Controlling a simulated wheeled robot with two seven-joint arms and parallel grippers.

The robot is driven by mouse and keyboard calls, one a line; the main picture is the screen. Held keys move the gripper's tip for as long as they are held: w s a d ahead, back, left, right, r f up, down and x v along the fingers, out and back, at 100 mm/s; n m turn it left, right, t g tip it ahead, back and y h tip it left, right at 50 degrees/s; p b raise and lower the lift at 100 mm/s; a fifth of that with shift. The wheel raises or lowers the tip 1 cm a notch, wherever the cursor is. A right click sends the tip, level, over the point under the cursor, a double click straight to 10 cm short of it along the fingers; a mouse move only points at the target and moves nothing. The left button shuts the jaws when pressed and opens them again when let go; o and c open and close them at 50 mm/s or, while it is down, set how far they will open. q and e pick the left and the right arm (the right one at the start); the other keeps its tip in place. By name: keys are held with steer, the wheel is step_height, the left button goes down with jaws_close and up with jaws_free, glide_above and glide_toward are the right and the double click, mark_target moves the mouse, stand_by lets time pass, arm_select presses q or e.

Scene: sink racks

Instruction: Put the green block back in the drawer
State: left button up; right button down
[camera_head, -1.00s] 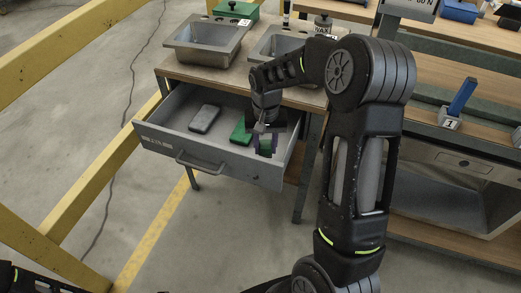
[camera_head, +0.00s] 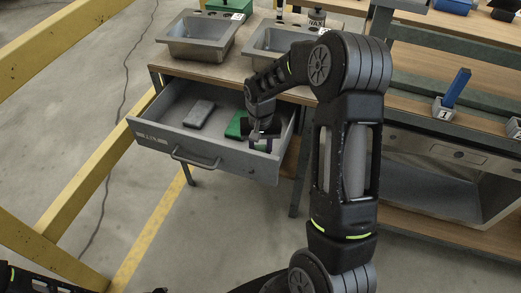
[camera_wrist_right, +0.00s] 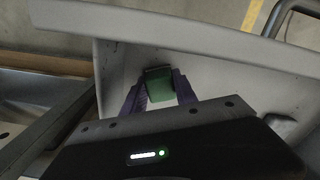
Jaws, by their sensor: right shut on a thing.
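My right gripper (camera_head: 264,146) reaches down into the open grey drawer (camera_head: 222,160), near its right front corner. Its purple fingers are shut on a small green block (camera_wrist_right: 158,84), seen between the fingertips in the wrist view. I cannot tell whether the held block touches the floor. My left gripper is not in view; only part of that arm shows at the bottom left.
A grey block (camera_head: 199,114) lies in the drawer's left part. The drawer's handle (camera_head: 196,162) faces me. Above are the bench top and two sinks (camera_head: 201,38). A yellow rail (camera_head: 90,160) runs on the left. Another bench stands at right.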

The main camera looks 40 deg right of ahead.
mark_target(260, 149)
steer(key=shift+f, duration=0.15)
steer(key=c, duration=1)
jaws_free()
steer(key=shift+o, duration=0.2)
step_height(260, 149, up, 12)
steer(key=shift+r+p, duration=0.2)
steer(key=shift+p, duration=0.15)
